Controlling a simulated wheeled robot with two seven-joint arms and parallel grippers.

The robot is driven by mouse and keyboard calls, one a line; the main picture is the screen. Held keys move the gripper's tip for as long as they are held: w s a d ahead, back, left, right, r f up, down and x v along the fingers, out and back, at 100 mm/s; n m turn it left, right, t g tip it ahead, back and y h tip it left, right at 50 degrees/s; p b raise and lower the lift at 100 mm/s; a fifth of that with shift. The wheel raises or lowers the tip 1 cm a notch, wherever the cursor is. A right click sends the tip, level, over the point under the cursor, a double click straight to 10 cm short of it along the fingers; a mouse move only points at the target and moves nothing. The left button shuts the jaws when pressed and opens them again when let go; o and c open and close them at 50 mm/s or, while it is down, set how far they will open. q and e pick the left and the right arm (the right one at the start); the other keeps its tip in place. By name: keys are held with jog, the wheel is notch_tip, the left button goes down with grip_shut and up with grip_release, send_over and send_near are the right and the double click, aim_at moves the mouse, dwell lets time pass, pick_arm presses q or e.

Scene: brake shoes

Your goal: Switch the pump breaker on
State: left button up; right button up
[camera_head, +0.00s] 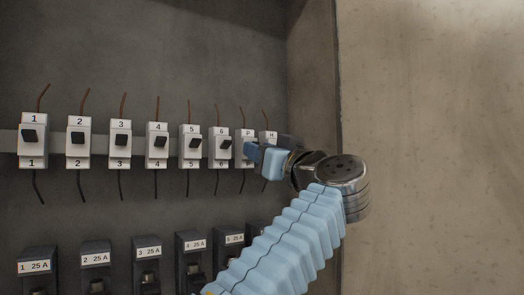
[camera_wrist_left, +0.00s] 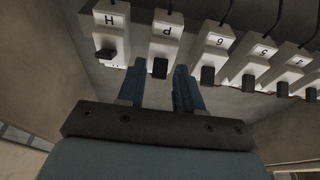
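The pump breaker, labelled P (camera_head: 248,133), is a narrow white block with a dark lever in the row on the grey panel. In the wrist view the P breaker (camera_wrist_left: 166,27) appears upside down, and its black lever (camera_wrist_left: 160,68) shows between my fingertips. My left gripper (camera_head: 251,151) is in front of the P breaker and covers its lever in the head view. In the wrist view the left gripper's (camera_wrist_left: 160,84) two blue fingers are apart, one on each side of the lever. I cannot tell whether they touch it. My right gripper is not in view.
Breaker H (camera_head: 269,135) is close on the right and breaker 6 (camera_head: 221,131) on the left, with several numbered breakers farther left. Black fuse holders (camera_head: 97,258) line the panel below. The enclosure's side wall (camera_head: 312,100) stands right of the row.

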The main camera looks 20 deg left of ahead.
pick_arm(q)
jog(key=shift+o, duration=0.5)
jog(key=b+v, duration=0.2)
jog(key=v, duration=1.1)
jog(key=shift+s+d, duration=0.25)
jog(key=shift+s, duration=0.05)
jog(key=shift+f, duration=0.1)
